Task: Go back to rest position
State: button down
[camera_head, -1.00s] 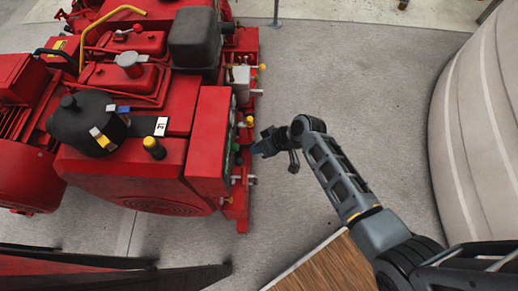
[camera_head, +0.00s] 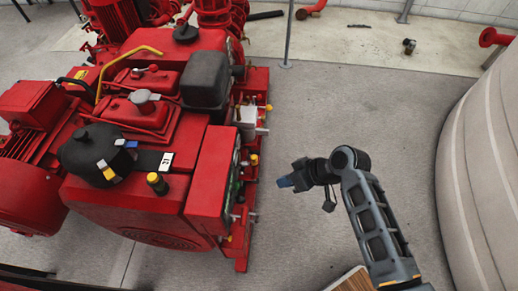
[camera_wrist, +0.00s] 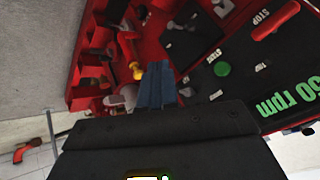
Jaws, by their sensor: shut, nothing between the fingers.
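My gripper (camera_head: 284,183) hangs over the grey floor to the right of the red pumpset's control panel (camera_head: 236,180), pointing left towards it. A gap shows between the fingertips and the panel. The blue fingers (camera_wrist: 155,86) are together and hold nothing in the wrist view. That view also shows the tilted dark panel (camera_wrist: 190,42) with STOP and START labels, a green button (camera_wrist: 222,68), a red handle (camera_wrist: 275,20) and large green "50 rpm" text (camera_wrist: 290,97). My forearm reaches in from the lower right.
The red pumpset (camera_head: 120,205) fills the left side, with yellow-capped parts (camera_head: 253,160) along its right edge. A large pale rounded tank (camera_head: 485,170) stands at the right. Bare floor (camera_head: 350,110) lies between them. A thin post (camera_head: 287,40) stands behind.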

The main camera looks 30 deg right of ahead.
jog(key=s+a+r+m+t+h, duration=0.1)
jog(key=s+r+t+h, duration=0.1)
jog(key=s, duration=0.6)
jog(key=s+a+r+m+t+h, duration=0.1)
jog(key=s+h, duration=0.1)
jog(key=s, duration=0.6)
jog(key=s+r+t, duration=0.3)
jog(key=s+r, duration=0.2)
jog(key=r, duration=0.7)
jog(key=s+r+t+h, duration=0.1)
jog(key=s+r+t, duration=0.2)
jog(key=r, duration=0.9)
jog(key=s+a, duration=0.1)
jog(key=s, duration=0.2)
jog(key=shift+s, duration=0.25)
